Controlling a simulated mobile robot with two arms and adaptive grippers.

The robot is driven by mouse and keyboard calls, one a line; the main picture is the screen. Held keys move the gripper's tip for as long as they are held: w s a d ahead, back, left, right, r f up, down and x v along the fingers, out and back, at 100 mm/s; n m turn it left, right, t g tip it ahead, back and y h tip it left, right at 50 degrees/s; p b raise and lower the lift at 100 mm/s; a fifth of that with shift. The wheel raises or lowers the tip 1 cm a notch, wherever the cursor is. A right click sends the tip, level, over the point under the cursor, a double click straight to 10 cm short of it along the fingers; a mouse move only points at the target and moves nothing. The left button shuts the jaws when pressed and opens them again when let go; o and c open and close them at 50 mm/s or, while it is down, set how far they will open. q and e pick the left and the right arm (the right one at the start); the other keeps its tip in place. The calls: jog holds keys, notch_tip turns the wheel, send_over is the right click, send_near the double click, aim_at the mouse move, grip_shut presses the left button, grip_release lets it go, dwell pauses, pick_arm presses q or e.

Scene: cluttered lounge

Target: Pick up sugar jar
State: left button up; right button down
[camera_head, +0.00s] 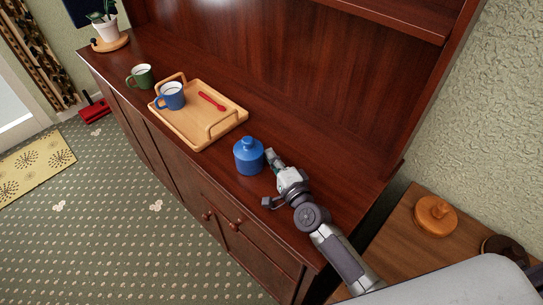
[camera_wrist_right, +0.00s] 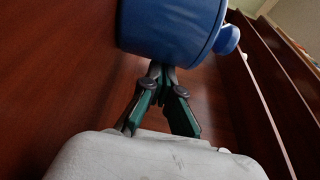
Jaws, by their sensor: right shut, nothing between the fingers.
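The blue sugar jar (camera_head: 249,156) stands upright on the dark wooden sideboard, with a knobbed lid on top. My right gripper (camera_head: 271,158) is just to the right of the jar at its lower side. In the right wrist view the jar (camera_wrist_right: 172,28) fills the top of the picture, and the fingertips of my right gripper (camera_wrist_right: 162,70) come together right by it. The fingers are shut with nothing between them. I cannot tell whether the fingertips touch the jar. My left gripper is not in view.
A wooden tray (camera_head: 226,123) with a blue mug (camera_head: 172,97) and a red utensil (camera_head: 212,101) lies behind the jar to the left. A green mug (camera_head: 141,77) and a potted plant (camera_head: 106,27) stand farther left. A lower side table (camera_head: 403,232) is at right.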

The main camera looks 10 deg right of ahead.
aim_at(240, 165)
jog(key=s+a, duration=0.1)
jog(key=a, duration=0.1)
jog(key=s+a+p, duration=0.1)
jog(key=s+a, duration=0.2)
jog(key=a, duration=0.2)
jog(key=shift+s+p, duration=0.35)
jog(key=shift+s+a, duration=0.2)
jog(key=shift+a, duration=0.05)
